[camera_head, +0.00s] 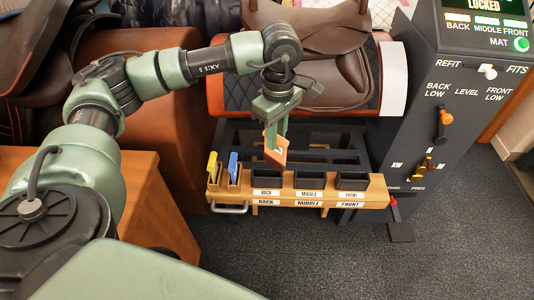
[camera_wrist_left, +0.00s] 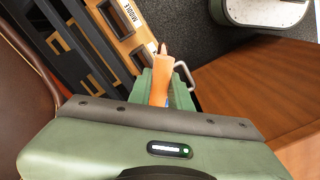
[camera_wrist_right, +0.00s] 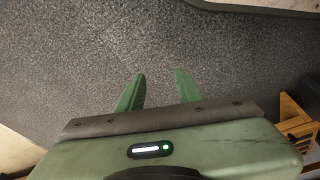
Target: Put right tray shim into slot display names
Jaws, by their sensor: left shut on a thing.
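My left gripper (camera_head: 276,138) points down above the wooden tray rack (camera_head: 300,193) and is shut on an orange shim (camera_head: 277,153). The shim hangs tilted above and behind the black BACK slot (camera_head: 267,180), apart from it. The orange shim also shows between the fingers in the left wrist view (camera_wrist_left: 161,78). The black MIDDLE slot (camera_head: 310,181) and FRONT slot (camera_head: 352,182) sit to the right. A display (camera_head: 486,18) on the dark console reads LOCKED, above BACK, MIDDLE and FRONT labels. My right gripper (camera_wrist_right: 158,85) is open and empty over grey carpet.
A yellow shim (camera_head: 212,165) and a blue shim (camera_head: 233,168) stand in wooden holders at the rack's left end. A brown saddle (camera_head: 335,75) rests behind the rack. The console (camera_head: 440,130) with levers stands at the right. Carpet in front is clear.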

